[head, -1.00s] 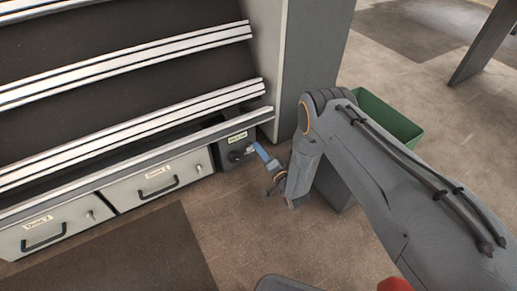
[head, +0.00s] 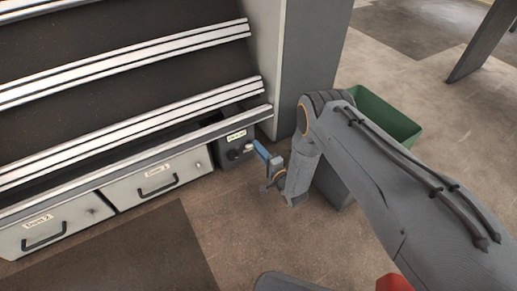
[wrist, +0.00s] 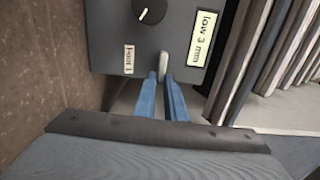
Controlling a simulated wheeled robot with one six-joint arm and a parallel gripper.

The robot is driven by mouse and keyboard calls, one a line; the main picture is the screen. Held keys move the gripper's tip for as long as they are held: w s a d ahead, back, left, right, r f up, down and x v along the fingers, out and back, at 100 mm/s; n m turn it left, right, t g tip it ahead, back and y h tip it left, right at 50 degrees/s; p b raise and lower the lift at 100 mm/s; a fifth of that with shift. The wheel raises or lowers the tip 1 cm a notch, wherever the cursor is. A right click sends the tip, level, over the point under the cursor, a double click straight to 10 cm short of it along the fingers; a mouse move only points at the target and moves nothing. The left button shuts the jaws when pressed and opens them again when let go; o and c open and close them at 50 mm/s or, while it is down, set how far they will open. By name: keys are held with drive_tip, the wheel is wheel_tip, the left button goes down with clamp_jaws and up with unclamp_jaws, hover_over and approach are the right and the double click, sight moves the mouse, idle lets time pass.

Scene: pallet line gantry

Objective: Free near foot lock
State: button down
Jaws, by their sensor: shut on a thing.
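A dark grey control box (head: 225,160) sits low at the right end of the drawer row. In the wrist view the box (wrist: 112,50) carries a round black knob (wrist: 151,10) and a short pale lever (wrist: 164,68). My gripper (wrist: 162,78) has blue fingers shut on the lever's end, below the box face in the picture. In the head view my gripper (head: 254,145) reaches the box from the right, and the lever is too small to make out clearly there. I see no part plainly marked as a foot lock.
Labels reading "low 3 mm" (wrist: 202,38) and what looks like "Point 1" (wrist: 129,59) are on the box. Drawers (head: 160,180) with black handles lie left of it. A grey post (head: 300,60) rises behind, and a green bin (head: 385,118) stands behind my arm.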

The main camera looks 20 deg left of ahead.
drive_tip(key=c, duration=1.8)
unclamp_jaws()
drive_tip(key=shift+d, duration=0.1)
drive_tip(key=p+v, duration=0.3)
drive_tip(key=v, duration=0.4)
drive_tip(key=shift+s+d, duration=0.25)
drive_tip(key=shift+s, duration=0.05)
